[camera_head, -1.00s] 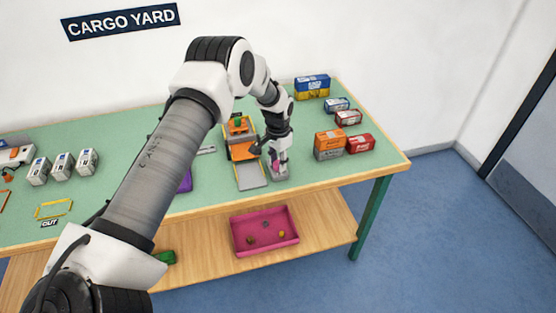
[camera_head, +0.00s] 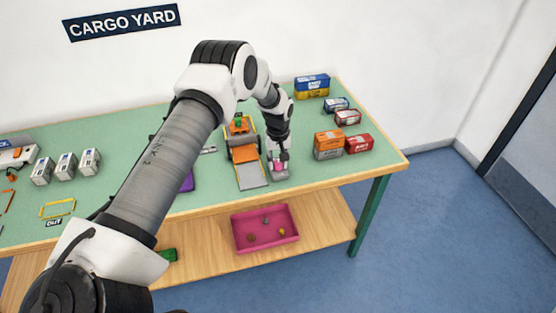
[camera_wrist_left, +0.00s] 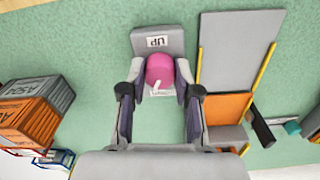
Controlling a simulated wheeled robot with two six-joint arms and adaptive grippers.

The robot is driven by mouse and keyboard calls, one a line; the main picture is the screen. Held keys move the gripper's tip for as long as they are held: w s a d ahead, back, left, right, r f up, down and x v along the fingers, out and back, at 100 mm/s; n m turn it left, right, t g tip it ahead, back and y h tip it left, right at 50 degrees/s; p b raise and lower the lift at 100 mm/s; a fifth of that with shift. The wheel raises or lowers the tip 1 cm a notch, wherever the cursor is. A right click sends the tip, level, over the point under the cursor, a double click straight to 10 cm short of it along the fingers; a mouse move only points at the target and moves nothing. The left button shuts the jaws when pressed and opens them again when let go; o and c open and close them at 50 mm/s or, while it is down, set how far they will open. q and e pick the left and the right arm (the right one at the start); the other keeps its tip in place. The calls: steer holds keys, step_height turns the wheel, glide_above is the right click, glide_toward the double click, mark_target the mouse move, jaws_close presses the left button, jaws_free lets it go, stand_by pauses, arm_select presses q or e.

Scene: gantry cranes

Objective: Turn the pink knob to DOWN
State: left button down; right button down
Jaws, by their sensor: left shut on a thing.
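The pink knob (camera_wrist_left: 160,69) sits on a grey control block (camera_wrist_left: 172,42) in the left wrist view. A label reading UP appears upside down on the block, on the knob's far side. A white pointer mark shows on the knob's near side, beside a second pale label that I cannot read. My left gripper (camera_wrist_left: 160,88) has one finger on each side of the knob and is shut on it. In the head view the knob (camera_head: 278,166) shows just below my left gripper (camera_head: 280,154), near the table's front edge. My right gripper is not in view.
An orange and grey machine with a ramp (camera_head: 253,176) stands close left of the block. Orange (camera_head: 328,139) and red (camera_head: 359,144) boxes stand to the right. A pink tray (camera_head: 265,243) lies on the lower shelf. Green tabletop is clear at the front right.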

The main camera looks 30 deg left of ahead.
mark_target(278, 163)
arm_select(q)
steer(key=n, duration=0.2)
steer(key=n+p, duration=0.1)
steer(key=n, duration=0.2)
steer(key=shift+s+f, duration=0.15)
steer(key=shift+s, duration=0.05)
steer(key=shift+n, duration=0.3)
steer(key=c, duration=0.8)
jaws_free()
steer(key=shift+w, duration=0.15)
steer(key=shift+r, duration=0.4)
step_height(278, 163, up, 11)
steer(key=shift+r, duration=0.1)
